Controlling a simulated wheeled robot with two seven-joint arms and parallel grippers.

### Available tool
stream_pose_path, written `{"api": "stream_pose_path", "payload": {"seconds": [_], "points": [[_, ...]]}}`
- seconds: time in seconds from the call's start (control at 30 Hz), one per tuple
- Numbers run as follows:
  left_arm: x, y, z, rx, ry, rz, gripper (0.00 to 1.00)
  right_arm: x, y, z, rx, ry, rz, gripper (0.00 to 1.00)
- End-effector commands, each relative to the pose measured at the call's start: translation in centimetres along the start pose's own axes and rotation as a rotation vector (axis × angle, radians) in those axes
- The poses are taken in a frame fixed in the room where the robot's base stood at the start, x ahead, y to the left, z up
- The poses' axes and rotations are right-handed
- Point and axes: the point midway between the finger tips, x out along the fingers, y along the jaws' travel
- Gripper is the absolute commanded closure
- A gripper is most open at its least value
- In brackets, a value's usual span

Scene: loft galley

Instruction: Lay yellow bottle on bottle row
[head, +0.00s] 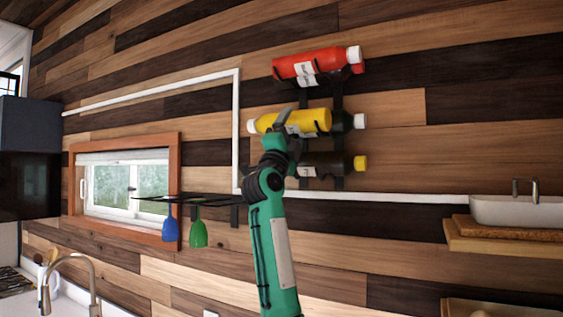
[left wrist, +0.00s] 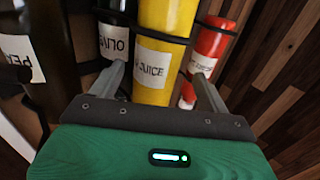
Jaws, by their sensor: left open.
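The yellow bottle (head: 310,121) lies sideways at the middle level of the wall-mounted bottle row (head: 338,103), its white cap to the left. In the left wrist view the yellow bottle (left wrist: 163,65) carries a white juice label and passes between my fingers. My left gripper (head: 291,138) is at the bottle's lower front side in the head view. In the left wrist view the left gripper (left wrist: 158,76) is open, one finger on each side of the bottle. Whether the fingers touch it I cannot tell. My arm hides part of the rack. My right gripper is not in view.
A red bottle (head: 312,65) lies above. A dark bottle with a white cap (head: 347,121) is close beside the yellow one, and a dark bottle with a yellow cap (head: 330,164) lies below. A glass rack (head: 190,199) and a sink (head: 520,210) flank the row.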

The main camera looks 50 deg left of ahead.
Motion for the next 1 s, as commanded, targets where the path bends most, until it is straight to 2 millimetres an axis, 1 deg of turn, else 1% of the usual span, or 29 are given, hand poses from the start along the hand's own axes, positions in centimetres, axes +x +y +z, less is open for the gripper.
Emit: {"api": "stream_pose_path", "payload": {"seconds": [0.03,0.1,0.3,0.4,0.5,0.6,0.9,1.0], "points": [[-1.6,0.5,0.0,0.005,0.0,-0.001,0.21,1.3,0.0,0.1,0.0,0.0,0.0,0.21],[-3.0,0.5,0.0,0.005,0.0,-0.002,0.21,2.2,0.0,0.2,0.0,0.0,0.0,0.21],[-6.5,0.3,0.0,0.004,0.0,-0.002,0.21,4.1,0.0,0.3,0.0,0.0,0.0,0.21],[-7.7,0.2,0.0,0.005,0.0,-0.001,0.21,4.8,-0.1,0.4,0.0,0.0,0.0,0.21],[-8.5,0.1,0.0,0.003,0.0,-0.001,0.21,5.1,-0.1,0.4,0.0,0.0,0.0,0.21],[-8.8,0.0,-0.1,0.001,0.0,-0.001,0.21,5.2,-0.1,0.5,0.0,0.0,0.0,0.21],[-8.9,-0.1,0.0,0.0,0.0,-0.001,0.21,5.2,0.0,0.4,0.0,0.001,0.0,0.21],[-8.9,-0.1,0.0,0.0,0.0,-0.001,0.21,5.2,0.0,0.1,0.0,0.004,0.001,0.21]]}}
